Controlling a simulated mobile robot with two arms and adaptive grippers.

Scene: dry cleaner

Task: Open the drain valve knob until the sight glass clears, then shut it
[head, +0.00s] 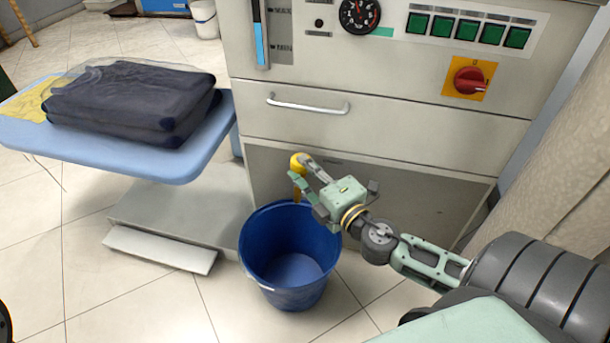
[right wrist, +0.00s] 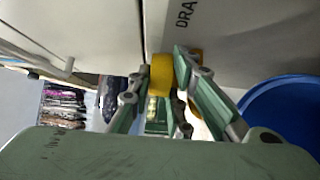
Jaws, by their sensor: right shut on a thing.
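The yellow drain valve knob (head: 297,160) is at the front of the machine's open lower bay, above a blue bucket (head: 247,240). My right gripper (head: 300,172) is shut on the knob. In the right wrist view the yellow knob (right wrist: 160,73) sits between the green fingers, beside a panel lettered "DRA". A yellow spout shows below the knob, over the bucket's rim. The sight glass (head: 261,40) at the machine's upper left holds blue liquid, its top between the MAX and MIN marks. The bucket's visible inside shows no clear liquid. My left gripper is not in view.
The machine front has a drawer with a bar handle (head: 308,105), a round gauge (head: 359,14), green buttons (head: 467,29) and a red rotary switch (head: 470,80). A blue board (head: 100,160) with dark wrapped garments (head: 130,98) stands left. Tiled floor is clear at front left.

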